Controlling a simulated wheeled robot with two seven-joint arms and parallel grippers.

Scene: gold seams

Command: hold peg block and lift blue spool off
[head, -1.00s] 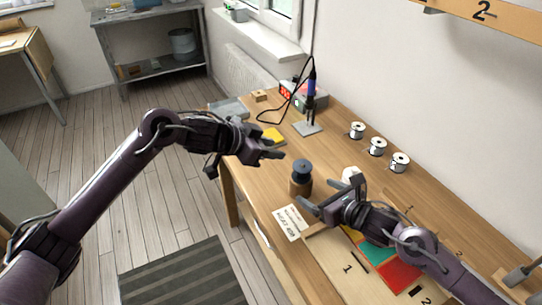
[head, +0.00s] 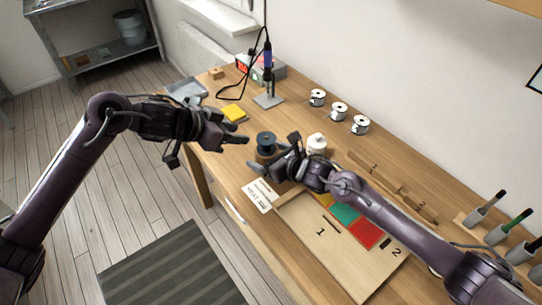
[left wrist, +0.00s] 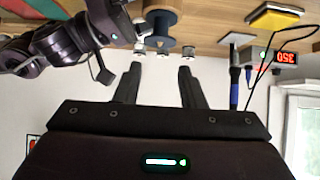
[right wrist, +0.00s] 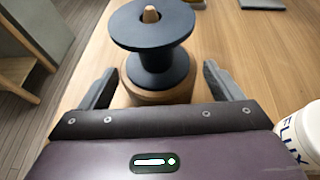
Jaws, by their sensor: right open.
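The dark blue spool (head: 265,139) sits upright on the round wooden peg block (head: 265,156), near the table's front edge. In the right wrist view the spool (right wrist: 152,28) has the peg tip showing through its top, and the peg block (right wrist: 158,93) is below it. My right gripper (head: 274,156) is open, with its fingers on either side of the block. A gap shows beside each finger. My left gripper (head: 239,139) is open and empty, just left of the spool. The left wrist view shows the spool (left wrist: 161,25) upside down beyond the open fingers.
A white flux jar (head: 316,143) stands close right of the block. Several white spools (head: 339,111) line the back. A yellow pad (head: 234,113) and soldering iron stand (head: 269,100) are behind. A paper card (head: 258,195) and a numbered board (head: 320,250) lie in front and right.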

